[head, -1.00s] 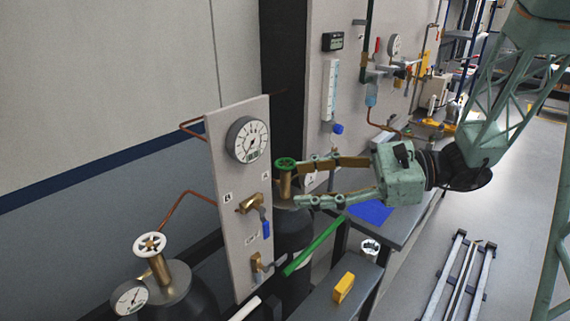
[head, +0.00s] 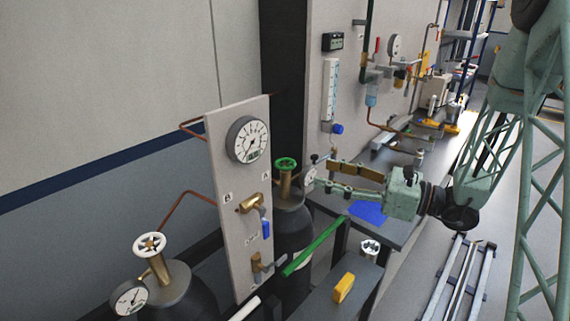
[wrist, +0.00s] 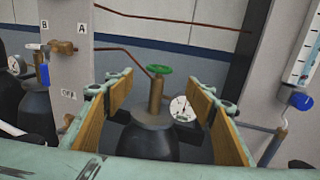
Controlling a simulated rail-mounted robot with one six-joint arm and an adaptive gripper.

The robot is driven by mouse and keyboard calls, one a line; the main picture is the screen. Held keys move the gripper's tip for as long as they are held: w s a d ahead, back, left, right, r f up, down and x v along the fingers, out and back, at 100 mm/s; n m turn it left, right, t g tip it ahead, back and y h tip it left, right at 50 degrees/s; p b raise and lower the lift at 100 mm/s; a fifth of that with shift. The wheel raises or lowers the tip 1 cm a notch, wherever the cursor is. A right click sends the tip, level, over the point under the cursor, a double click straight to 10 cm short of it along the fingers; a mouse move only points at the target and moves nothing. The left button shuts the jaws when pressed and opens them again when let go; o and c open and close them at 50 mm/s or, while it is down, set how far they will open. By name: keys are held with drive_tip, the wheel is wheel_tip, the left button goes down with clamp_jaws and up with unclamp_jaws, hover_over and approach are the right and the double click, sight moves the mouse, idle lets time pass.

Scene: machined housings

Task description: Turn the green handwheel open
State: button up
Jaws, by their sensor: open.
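The green handwheel (head: 286,163) sits on top of a brass valve stem (head: 285,184) on a dark gas cylinder (head: 292,228). In the wrist view the handwheel (wrist: 159,69) is ahead, in line with the gap between the fingers. My gripper (head: 322,174) is open and empty, to the right of the handwheel and apart from it. In the wrist view the wood-coloured finger pads of the gripper (wrist: 158,88) stand wide apart.
A grey panel (head: 228,178) with a large gauge (head: 248,139) and brass valves stands left of the cylinder. A second cylinder with a white handwheel (head: 149,245) is at lower left. A green bar (head: 314,246) and a yellow block (head: 343,287) lie below my gripper.

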sight(285, 162)
drive_tip(key=shift+a, duration=0.15)
idle(0.3)
drive_tip(key=shift+b+x, duration=0.4)
drive_tip(key=shift+x, duration=6.35)
drive_tip(key=c, duration=0.9)
